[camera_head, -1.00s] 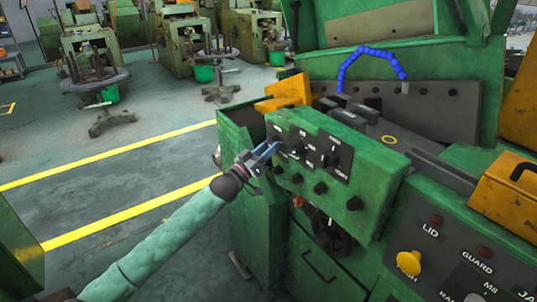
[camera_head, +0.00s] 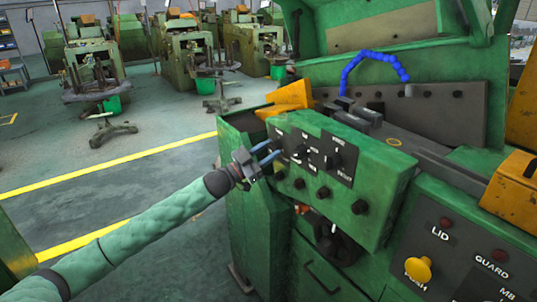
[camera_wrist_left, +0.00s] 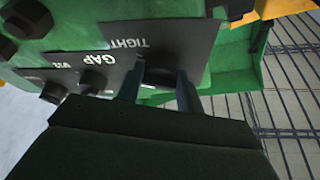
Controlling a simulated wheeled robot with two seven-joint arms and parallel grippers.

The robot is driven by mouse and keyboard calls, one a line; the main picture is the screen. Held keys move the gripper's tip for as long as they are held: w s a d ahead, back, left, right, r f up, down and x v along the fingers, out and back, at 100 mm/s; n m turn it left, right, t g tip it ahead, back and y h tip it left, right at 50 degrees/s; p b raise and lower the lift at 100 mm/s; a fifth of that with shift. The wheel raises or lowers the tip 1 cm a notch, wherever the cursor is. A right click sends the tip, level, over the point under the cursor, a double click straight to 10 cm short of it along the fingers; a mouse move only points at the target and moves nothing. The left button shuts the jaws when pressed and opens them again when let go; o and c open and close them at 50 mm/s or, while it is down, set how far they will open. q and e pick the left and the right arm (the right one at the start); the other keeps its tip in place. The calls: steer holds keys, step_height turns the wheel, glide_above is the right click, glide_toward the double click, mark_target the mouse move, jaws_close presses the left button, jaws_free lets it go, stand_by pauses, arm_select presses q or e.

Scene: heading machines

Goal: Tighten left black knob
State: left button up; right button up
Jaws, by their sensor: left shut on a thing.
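The green control box (camera_head: 385,178) carries a dark labelled panel with several black knobs. My left gripper (camera_head: 272,153) is at the panel's left end in the head view, its bluish fingers pointing at the panel. In the left wrist view my left gripper (camera_wrist_left: 160,88) has one finger on each side of a dark round knob, the left black knob (camera_wrist_left: 160,72), beside the upside-down word "TIGHT". The fingers are shut on this knob and hide part of it. In the head view, the fingers mostly hide this knob. My right gripper is not in view.
More black knobs, such as a lower one (camera_head: 359,207), sit close by on the box. A dark handwheel (camera_head: 335,240) is below. A yellow button (camera_head: 418,268) is at lower right, and a blue hose (camera_head: 370,52) arches behind. Open floor lies left.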

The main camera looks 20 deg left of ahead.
arm_select(q)
steer(key=shift+m+g+h, duration=0.5)
steer(key=shift+m+g, duration=0.1)
steer(key=shift+m, duration=1)
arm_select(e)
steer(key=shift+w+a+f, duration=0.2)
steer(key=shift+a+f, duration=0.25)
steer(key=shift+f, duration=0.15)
arm_select(q)
steer(key=o, duration=1)
steer(key=b+v, duration=0.2)
steer(key=v, duration=0.5)
steer(key=shift+s+a+f+b, duration=0.1)
steer(key=shift+s+a+b, duration=0.05)
steer(key=shift+a+b, duration=0.2)
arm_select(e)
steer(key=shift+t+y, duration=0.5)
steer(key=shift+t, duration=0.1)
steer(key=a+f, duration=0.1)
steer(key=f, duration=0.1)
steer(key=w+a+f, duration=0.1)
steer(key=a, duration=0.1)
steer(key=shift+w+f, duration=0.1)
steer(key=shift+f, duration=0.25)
